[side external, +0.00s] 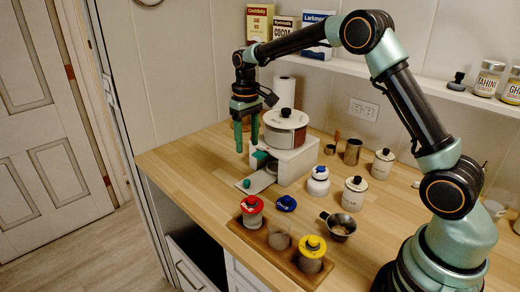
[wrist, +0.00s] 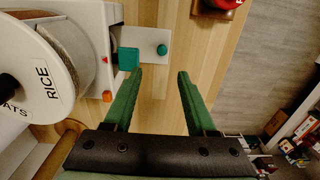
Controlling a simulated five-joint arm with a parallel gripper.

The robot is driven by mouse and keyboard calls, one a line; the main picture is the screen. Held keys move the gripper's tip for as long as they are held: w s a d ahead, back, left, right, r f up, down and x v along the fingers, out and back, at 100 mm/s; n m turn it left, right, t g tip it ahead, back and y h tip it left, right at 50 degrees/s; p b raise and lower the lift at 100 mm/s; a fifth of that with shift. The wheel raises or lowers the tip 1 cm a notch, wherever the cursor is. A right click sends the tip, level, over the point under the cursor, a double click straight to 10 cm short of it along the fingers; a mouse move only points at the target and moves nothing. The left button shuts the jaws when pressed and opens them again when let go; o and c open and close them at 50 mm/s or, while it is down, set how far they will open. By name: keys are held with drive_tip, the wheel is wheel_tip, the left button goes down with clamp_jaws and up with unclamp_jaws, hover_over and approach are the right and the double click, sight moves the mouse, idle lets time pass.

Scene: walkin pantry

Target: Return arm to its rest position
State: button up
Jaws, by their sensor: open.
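My gripper (side external: 246,146) hangs pointing down at the left of the counter, beside the white dispenser (side external: 296,163). Its green fingers are apart with nothing between them. In the wrist view the open fingers (wrist: 156,75) show bare wood counter and floor beyond. My arm reaches across from its base at the lower right, with its elbow raised high. The dispenser's round drum (side external: 285,128), labelled RICE in the wrist view, sits on top of it. A teal block (wrist: 129,59) on the dispenser is close to one fingertip in the wrist view; I cannot tell if they touch.
A wooden tray (side external: 262,248) with red-lidded and yellow-lidded jars stands at the front. A blue lid (side external: 286,203), a blue-topped jar (side external: 319,181), white canisters (side external: 355,194) and a metal cup (side external: 338,226) stand on the counter. A shelf (side external: 440,88) runs along the wall behind my arm.

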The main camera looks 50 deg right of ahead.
drive_tip(key=s+a+r+t, duration=0.2)
drive_tip(key=s+r+t, duration=0.1)
drive_tip(key=s+r, duration=0.75)
drive_tip(key=s+t, duration=0.2)
drive_tip(key=s, duration=0.9)
drive_tip(key=shift+s+a+t, duration=0.3)
drive_tip(key=shift+s+a, duration=0.1)
drive_tip(key=shift+a, duration=0.05)
